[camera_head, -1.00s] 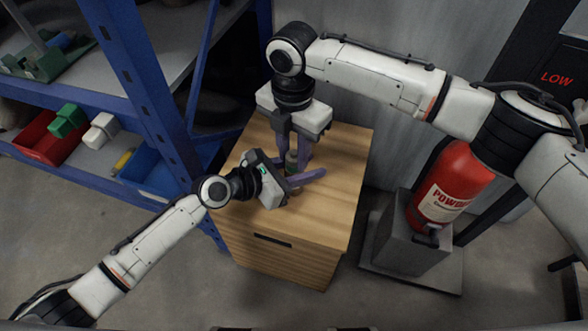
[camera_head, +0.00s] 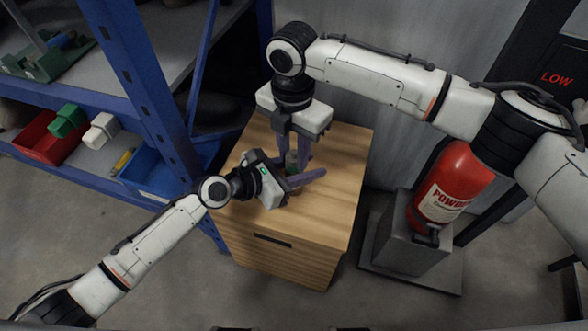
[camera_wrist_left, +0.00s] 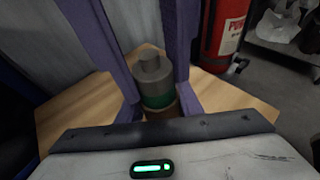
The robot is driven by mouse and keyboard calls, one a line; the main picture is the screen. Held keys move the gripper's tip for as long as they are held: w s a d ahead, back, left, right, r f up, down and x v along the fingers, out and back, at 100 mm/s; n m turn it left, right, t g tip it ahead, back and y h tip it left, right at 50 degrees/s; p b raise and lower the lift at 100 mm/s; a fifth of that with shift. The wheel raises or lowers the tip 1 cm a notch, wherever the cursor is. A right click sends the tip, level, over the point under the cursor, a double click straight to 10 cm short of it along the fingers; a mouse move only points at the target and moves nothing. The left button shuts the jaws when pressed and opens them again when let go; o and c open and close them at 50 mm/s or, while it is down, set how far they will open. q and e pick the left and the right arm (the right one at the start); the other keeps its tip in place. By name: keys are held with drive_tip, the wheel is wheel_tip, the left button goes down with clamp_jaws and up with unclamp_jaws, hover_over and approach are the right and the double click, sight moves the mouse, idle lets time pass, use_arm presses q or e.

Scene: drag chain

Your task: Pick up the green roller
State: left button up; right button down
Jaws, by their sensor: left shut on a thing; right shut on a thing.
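The green roller (camera_head: 291,161) is a small upright grey cylinder with a green band, above the wooden cabinet top. In the left wrist view the roller (camera_wrist_left: 156,82) stands between purple fingers, with its narrower grey end up. My right gripper (camera_head: 292,166) points down from above, its fingers on either side of the roller and shut on it. My left gripper (camera_head: 306,172) reaches in from the left, low and sideways, and is shut on the roller too. The fingers hide part of the roller, and I cannot tell whether its base touches the cabinet.
The wooden cabinet (camera_head: 336,185) has bare top around the grippers. A blue shelf rack (camera_head: 128,75) with red (camera_head: 42,142) and blue bins (camera_head: 150,172) stands at the left. A red fire extinguisher (camera_head: 452,185) on a grey stand is at the right. A grey wall is behind.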

drive_tip(key=shift+r, duration=0.1)
idle(0.4)
wheel_tip(320, 180, up, 10)
drive_tip(key=shift+f, duration=0.1)
use_arm(q)
drive_tip(key=o, duration=1.1)
drive_tip(key=shift+a, duration=0.1)
